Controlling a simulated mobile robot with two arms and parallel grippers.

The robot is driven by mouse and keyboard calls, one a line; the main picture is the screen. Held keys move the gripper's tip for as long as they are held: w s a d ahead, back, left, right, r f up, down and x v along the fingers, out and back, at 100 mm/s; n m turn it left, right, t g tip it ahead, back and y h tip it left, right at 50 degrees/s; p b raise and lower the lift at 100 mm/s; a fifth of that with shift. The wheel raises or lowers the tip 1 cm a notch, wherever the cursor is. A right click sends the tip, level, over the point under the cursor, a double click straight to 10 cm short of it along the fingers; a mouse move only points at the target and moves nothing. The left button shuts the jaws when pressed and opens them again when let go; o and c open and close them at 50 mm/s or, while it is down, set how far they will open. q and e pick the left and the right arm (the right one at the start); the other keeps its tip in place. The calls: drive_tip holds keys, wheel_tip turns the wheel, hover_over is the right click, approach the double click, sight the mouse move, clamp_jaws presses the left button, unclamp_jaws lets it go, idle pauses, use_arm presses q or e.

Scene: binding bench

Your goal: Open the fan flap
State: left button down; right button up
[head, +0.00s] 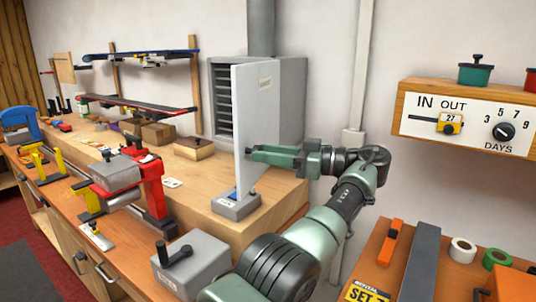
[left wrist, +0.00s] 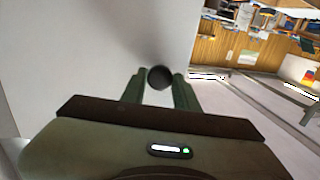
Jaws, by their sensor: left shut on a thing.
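The fan flap (head: 252,115) is a tall white panel with a small label, standing out at an angle from the grey louvred fan box (head: 292,90). Part of the box's slatted front shows to the left of the flap. My left gripper (head: 262,153) is at the flap's right-hand face, near its front edge. In the left wrist view the fingers are shut on a dark round knob (left wrist: 160,77), with the pale flap (left wrist: 75,60) filling the left side. In the head view the fingers hide the knob. My right gripper is not in view.
A grey box with a black handle (head: 192,264) is at the bench's front. A side table (head: 375,248) holds tape rolls at right.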

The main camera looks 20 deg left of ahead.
use_arm(q)
drive_tip(key=shift+r, duration=0.1)
drive_tip(key=c, duration=1)
unclamp_jaws()
drive_tip(key=shift+c, duration=0.2)
drive_tip(key=shift+r, duration=0.4)
drive_tip(key=p, duration=0.2)
approach(245, 112)
drive_tip(key=a, duration=0.4)
drive_tip(key=shift+s+a, duration=0.1)
drive_tip(key=shift+a, duration=0.25)
wheel_tip(245, 112, up, 11)
drive_tip(key=p, duration=1)
